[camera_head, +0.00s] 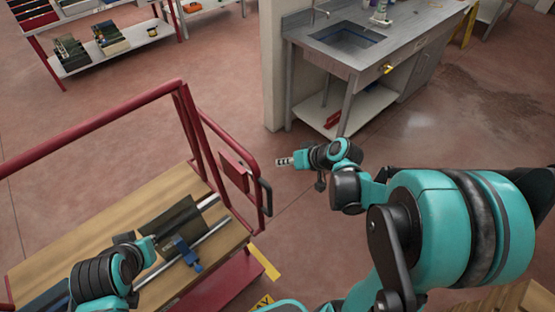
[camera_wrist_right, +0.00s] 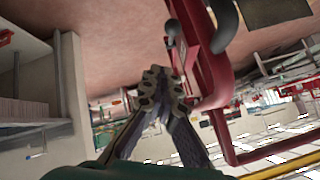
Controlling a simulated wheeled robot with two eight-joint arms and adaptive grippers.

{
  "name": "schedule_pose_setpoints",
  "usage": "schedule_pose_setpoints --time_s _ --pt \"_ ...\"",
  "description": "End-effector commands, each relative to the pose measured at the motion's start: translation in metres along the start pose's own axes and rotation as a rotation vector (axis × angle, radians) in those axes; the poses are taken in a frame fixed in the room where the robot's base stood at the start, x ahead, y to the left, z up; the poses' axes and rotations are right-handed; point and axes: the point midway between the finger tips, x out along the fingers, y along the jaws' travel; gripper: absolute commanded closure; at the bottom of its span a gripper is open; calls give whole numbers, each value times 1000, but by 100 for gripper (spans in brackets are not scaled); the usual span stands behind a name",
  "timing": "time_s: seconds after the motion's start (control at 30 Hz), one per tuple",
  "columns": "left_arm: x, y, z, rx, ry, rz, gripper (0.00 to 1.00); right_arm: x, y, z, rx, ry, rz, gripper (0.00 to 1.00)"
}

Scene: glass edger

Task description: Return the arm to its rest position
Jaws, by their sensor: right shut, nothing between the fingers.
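My right arm reaches in from the right in the head view. Its gripper (camera_head: 284,161) points left, in the air between the red-railed cart and the sink bench. In the right wrist view the right gripper's fingers (camera_wrist_right: 160,84) are together with nothing between them. Part of my left arm (camera_head: 105,275) shows at the bottom left, over the wooden cart deck. Its fingers cannot be made out clearly.
A cart with a red rail (camera_head: 100,124) and wooden deck (camera_head: 60,250) stands at left, carrying a dark item, a metal rod and a blue clamp (camera_head: 187,254). A grey sink bench (camera_head: 400,45) and pillar (camera_head: 272,65) stand behind. Open floor (camera_head: 335,235) lies between.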

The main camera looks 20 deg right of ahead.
Motion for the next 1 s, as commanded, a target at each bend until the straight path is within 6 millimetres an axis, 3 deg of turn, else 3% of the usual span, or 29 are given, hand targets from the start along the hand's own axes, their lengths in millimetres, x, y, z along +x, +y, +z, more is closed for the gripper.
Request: schedule_pose_setpoints --time_s 0.5,0.63,0.77,1.0 --pt "0 0 0 0 0 0 100 0 0 0 0 0 0 100" --pt "2 0 1 0 0 0 100 -4 -8 5 -5 -15 17 100" --pt "5 0 4 0 0 0 100 -18 -27 20 -22 -54 76 100" --pt "13 0 9 0 0 0 100 -61 -58 66 -83 -104 239 100"
